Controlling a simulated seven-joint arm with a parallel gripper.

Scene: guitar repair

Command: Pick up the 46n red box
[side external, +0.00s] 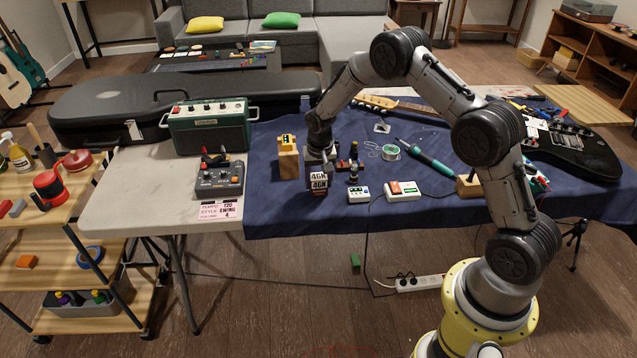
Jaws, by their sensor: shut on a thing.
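A small dark red box (319,182) with white labels that read like "4GN" is near the front edge of the blue cloth, left of centre. My gripper (319,163) reaches down from above, directly at the top of this box, and is shut on it. The fingertips are small and partly hidden behind the box. I cannot tell whether the box touches the cloth or is slightly raised.
A wooden block (288,160) stands close left of the box. Small bottles (353,166) and white pedals (403,191) lie to the right. A grey pedal (220,178) and green amplifier (208,127) are left. A soldering iron (425,159) lies further right.

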